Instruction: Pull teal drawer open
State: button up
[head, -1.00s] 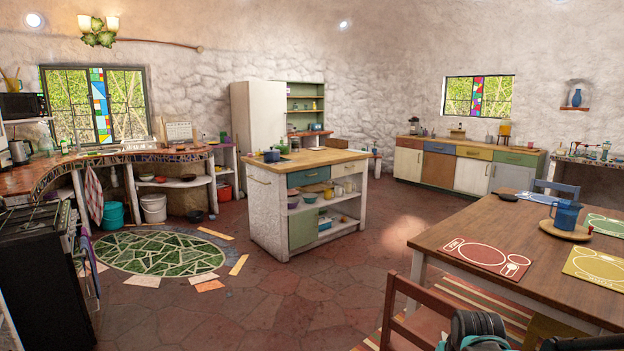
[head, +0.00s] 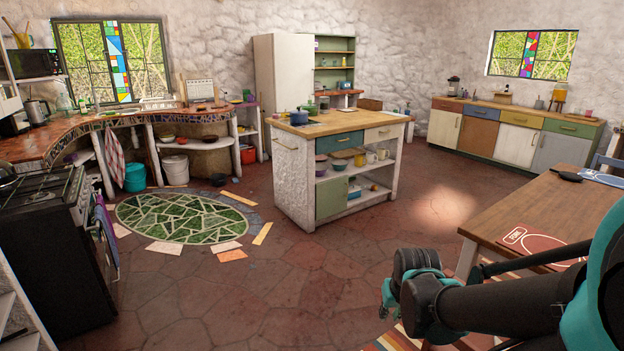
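The teal drawer (head: 339,143) is in the front of the white kitchen island (head: 292,186), at its upper left, beside a white drawer (head: 383,134). It looks shut, with a small handle on its face. My gripper (head: 388,298) is at the lower right of the head view, at the end of my black and teal arm. It is far from the drawer, on the near side of the floor. Its fingers are partly hidden and small, so I cannot tell whether they are open or shut.
The wooden dining table (head: 520,206) stands at right, close to my arm. The black stove (head: 62,262) is at left. The tiled floor (head: 290,270) before the island is clear, with a green mosaic (head: 185,217) at its left. Pots and bowls stand on and in the island.

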aim_at(333, 142)
jog(key=i+j+u, duration=0.1)
jog(key=i+u, duration=0.3)
jog(key=i, duration=1.55)
jog(key=i+j+z, duration=0.1)
jog(key=i+z, duration=0.3)
jog(key=i+j+z, duration=0.2)
jog(key=i+z, duration=0.25)
jog(key=i+j+z, duration=0.9)
jog(key=j+z, duration=0.35)
